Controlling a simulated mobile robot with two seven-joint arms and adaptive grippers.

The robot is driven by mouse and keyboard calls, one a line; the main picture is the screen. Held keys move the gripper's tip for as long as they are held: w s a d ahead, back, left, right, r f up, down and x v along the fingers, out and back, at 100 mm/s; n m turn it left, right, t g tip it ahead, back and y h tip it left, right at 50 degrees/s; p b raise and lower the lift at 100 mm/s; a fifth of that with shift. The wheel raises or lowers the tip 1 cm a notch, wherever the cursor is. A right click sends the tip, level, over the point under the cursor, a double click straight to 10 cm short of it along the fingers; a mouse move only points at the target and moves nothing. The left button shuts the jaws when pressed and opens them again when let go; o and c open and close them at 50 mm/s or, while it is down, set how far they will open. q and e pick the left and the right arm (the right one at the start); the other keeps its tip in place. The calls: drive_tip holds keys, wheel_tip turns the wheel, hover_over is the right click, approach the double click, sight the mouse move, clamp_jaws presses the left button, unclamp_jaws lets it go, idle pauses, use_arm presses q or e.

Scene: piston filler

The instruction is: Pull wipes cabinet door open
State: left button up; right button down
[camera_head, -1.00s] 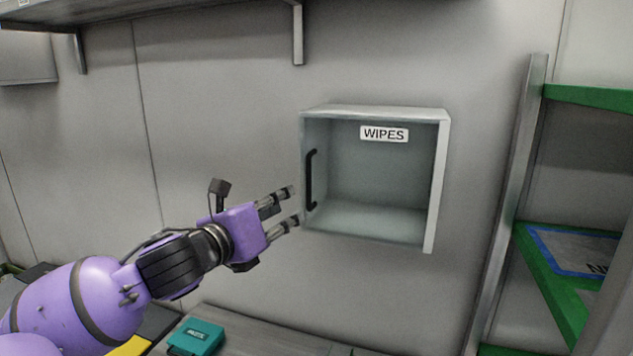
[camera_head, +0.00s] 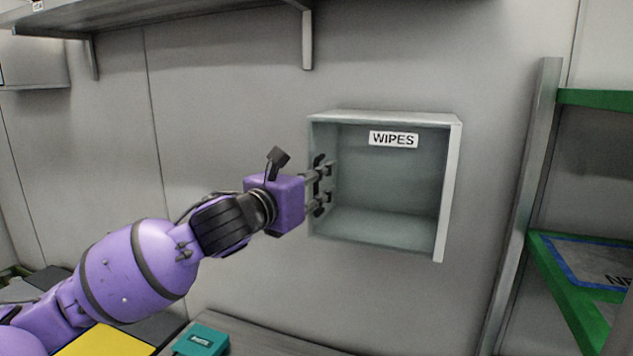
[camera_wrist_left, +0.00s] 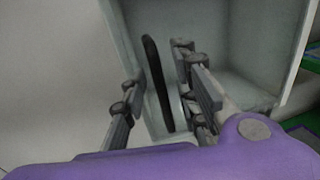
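The wipes cabinet (camera_head: 452,190) is a pale box on the wall with a see-through front door (camera_head: 385,185) bearing a WIPES label (camera_head: 393,139). The door looks closed. My left gripper (camera_head: 325,184) is at the door's left edge, in front of the black upright handle, which it mostly hides in the head view. In the left wrist view the black handle (camera_wrist_left: 157,85) stands between the spread fingers of the left gripper (camera_wrist_left: 160,78), with visible gaps on both sides. The gripper is open. My right gripper is not in view.
A wall shelf (camera_head: 190,12) with brackets hangs above left. A rack with green shelves (camera_head: 570,290) and a metal post (camera_head: 525,200) stands to the right. A teal box (camera_head: 201,341) sits on the surface below. The wall around the cabinet is clear.

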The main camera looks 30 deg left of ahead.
use_arm(q)
drive_tip(key=shift+w, duration=0.15)
clamp_jaws()
idle(0.6)
